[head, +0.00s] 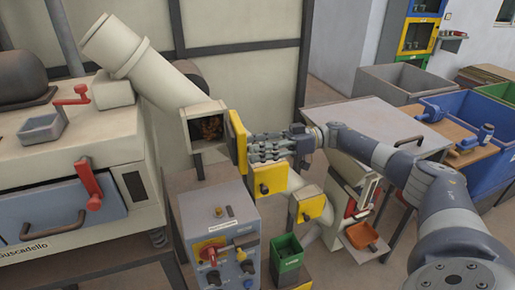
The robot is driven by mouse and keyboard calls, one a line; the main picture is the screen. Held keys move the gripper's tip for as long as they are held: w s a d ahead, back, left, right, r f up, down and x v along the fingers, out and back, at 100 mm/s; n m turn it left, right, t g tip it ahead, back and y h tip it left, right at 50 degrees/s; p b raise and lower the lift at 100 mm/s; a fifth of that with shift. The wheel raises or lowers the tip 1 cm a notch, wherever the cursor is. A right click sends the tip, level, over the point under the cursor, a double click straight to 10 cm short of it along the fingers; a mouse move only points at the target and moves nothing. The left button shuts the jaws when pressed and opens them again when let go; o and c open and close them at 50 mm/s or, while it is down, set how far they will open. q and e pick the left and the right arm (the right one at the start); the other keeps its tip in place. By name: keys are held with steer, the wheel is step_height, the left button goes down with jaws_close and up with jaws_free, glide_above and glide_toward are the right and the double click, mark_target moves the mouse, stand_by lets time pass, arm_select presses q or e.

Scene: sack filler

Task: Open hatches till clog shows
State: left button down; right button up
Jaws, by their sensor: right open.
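A cream pipe (160,75) slopes down to a square opening (208,130) in the head view. Brown lumpy material shows inside this opening. Its yellow hatch (237,138) stands swung open to the right, seen nearly edge-on. A second yellow hatch (270,180) and a third yellow hatch (311,203) sit lower along the pipe and look closed, each with a small dark knob. My right gripper (257,149) is open, with its fingers pointing left beside the open hatch; whether they touch it I cannot tell. My left gripper is out of view.
A grey control box (215,228) with a red switch stands below the opening. A green bin (286,255) is beside it. A cream machine with red levers (88,185) fills the left. A grey cabinet (370,118) and a blue crate (480,160) stand behind my right arm.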

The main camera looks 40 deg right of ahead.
steer(key=shift+d, duration=0.1)
steer(key=v, duration=1.1)
steer(key=shift+d, duration=0.4)
steer(key=shift+s, duration=0.1)
